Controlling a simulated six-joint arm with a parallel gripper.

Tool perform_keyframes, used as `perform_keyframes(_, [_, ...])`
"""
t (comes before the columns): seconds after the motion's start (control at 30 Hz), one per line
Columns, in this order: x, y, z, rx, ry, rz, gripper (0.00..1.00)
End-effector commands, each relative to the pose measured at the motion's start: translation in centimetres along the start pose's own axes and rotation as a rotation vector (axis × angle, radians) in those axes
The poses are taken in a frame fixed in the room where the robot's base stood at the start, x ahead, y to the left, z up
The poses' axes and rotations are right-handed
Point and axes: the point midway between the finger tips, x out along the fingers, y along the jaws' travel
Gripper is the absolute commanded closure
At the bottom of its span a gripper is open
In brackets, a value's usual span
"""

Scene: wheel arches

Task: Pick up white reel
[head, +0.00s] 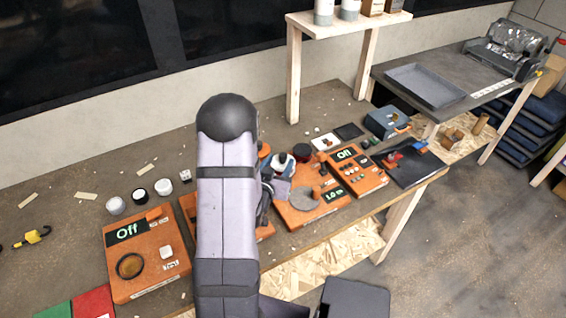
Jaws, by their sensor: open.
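Three small round reel-like pieces stand in a row on the workbench (75,215), left of my arm. The right one is a white reel (163,187), the middle one a black reel (140,196) with a pale top, and the left one a greyish-white reel (115,206). My gripper (280,188) shows only partly beside my arm, over the orange units to the right of the reels. It is open and well apart from them. My arm hides much of it, and I see nothing held in it.
An orange box marked Off (148,275) lies in front of the reels. A small dotted cube (186,175) sits right of the white reel. More orange units (358,172) stand right of my arm. A wooden shelf (340,22) rises behind. Yellow clamp (33,237) lies at left.

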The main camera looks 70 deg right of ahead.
Motion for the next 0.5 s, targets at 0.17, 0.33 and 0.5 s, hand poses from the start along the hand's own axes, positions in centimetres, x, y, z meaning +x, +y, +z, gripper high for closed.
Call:
perform_keyframes(0.17, [0.5,0.0,-0.1,0.0,-0.001,0.0,0.57])
perform_keyframes(0.33, [2.2,0.0,-0.2,0.0,-0.001,0.0,0.57])
perform_keyframes(0.5, [4.1,-0.1,-0.1,0.001,0.0,0.0,0.57])
